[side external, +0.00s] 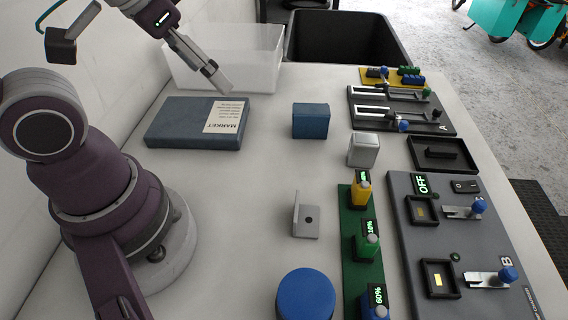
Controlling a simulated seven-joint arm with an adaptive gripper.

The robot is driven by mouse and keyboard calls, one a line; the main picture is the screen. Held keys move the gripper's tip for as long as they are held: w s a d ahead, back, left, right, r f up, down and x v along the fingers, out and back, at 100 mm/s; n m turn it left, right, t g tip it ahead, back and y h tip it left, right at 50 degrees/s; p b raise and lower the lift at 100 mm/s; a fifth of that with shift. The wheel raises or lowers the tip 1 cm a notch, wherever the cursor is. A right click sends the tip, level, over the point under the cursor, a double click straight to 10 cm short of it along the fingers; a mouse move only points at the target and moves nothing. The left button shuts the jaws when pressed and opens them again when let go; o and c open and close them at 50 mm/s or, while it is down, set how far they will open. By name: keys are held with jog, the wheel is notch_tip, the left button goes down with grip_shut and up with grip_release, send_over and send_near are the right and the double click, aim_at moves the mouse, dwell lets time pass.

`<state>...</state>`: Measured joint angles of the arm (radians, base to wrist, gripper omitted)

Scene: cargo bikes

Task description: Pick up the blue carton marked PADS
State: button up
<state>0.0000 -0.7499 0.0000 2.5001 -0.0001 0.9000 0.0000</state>
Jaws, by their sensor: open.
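A small blue carton (310,121) stands upright near the middle of the table. No PADS marking can be read on the sides that show. A larger flat blue box (182,122) lies to its left, with a white label reading MARKET. My gripper (222,83) is open and empty, pointing down and to the right over the back of the MARKET box. It is to the left of the small blue carton and apart from it.
A clear bin (262,68) and a black crate (345,36) are at the back. A white block (363,150), a grey bracket (306,222) and a blue round lid (305,296) are nearby. Slider and switch panels (401,182) fill the right side.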

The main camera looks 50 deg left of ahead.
jog(key=o, duration=0.5)
jog(key=n+g+y, duration=0.3)
jog(key=n, duration=0.7)
send_over(310, 118)
jog(key=d, duration=0.1)
notch_tip(310, 118, down, 11)
jog(key=x, duration=1)
jog(key=shift+w+a, duration=0.15)
jog(key=shift+a, duration=0.2)
